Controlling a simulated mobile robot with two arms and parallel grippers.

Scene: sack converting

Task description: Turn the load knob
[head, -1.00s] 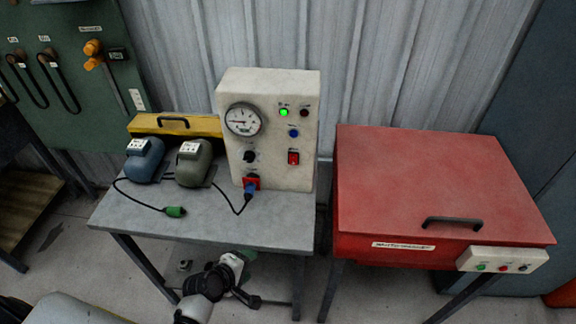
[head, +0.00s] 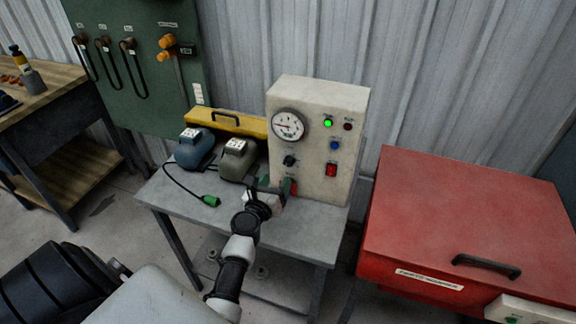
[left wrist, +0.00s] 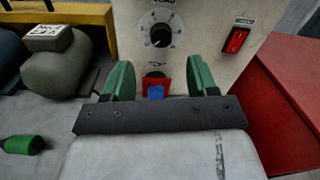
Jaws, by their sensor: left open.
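The load knob (head: 289,160) is a small black knob on the front of the cream control box (head: 316,125), below the round gauge. In the left wrist view the load knob (left wrist: 161,36) sits in a marked dial under a label ending in "OAD". My left gripper (head: 277,187) is in front of the box, lower than the knob. In the left wrist view its green fingers (left wrist: 160,78) are apart with nothing held. They point at the panel, and the knob lies above and beyond them. My right gripper is not in view.
A red socket with a blue plug (left wrist: 155,91) shows between my fingers below the knob. A red switch (head: 331,170) is right of the knob. A red cabinet (head: 460,220) is at right.

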